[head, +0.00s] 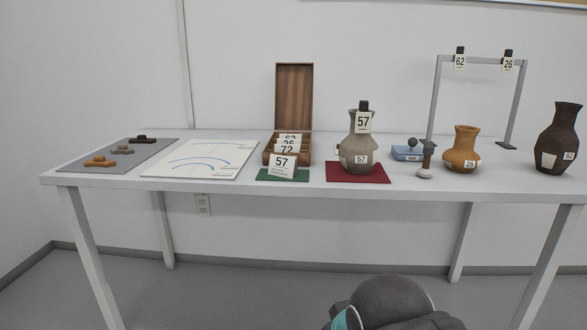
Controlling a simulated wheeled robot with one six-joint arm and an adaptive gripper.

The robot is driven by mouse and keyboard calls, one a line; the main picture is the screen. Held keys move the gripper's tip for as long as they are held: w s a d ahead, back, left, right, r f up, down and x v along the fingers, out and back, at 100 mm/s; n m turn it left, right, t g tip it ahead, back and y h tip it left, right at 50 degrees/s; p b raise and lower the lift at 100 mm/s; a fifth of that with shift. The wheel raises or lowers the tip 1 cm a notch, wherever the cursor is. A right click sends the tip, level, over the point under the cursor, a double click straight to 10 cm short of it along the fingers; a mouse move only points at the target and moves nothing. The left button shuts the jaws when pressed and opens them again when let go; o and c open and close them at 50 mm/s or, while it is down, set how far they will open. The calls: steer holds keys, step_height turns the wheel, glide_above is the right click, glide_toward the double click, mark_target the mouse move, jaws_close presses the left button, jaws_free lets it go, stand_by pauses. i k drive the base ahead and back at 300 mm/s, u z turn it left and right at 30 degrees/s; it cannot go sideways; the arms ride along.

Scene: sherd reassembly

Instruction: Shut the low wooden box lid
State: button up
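The low wooden box (268,157) stands near the middle of the white table. Its lid (294,95) is open and stands upright at the back of the box. Several numbered cards stand in the box, among them a card marked 72 (287,150). A card marked 57 (282,164) stands on a green mat (264,175) in front of the box and hides part of its front. A rounded grey and teal part of my own arm (390,300) shows at the bottom, below and in front of the table. My gripper's fingers do not show.
A grey vase (356,143) on a red mat (377,176) stands close right of the box. Further right are a blue block (404,153), an orange vase (463,145), a dark vase (556,140) and a grey frame (480,60). A white sheet (196,168) and grey mat (80,163) with sherds lie left.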

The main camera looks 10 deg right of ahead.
mark_target(295, 82)
steer(key=z, duration=0.05)
steer(key=k, duration=1.05)
steer(key=u, duration=0.4)
steer(key=i, duration=1.5)
steer(key=z, duration=0.35)
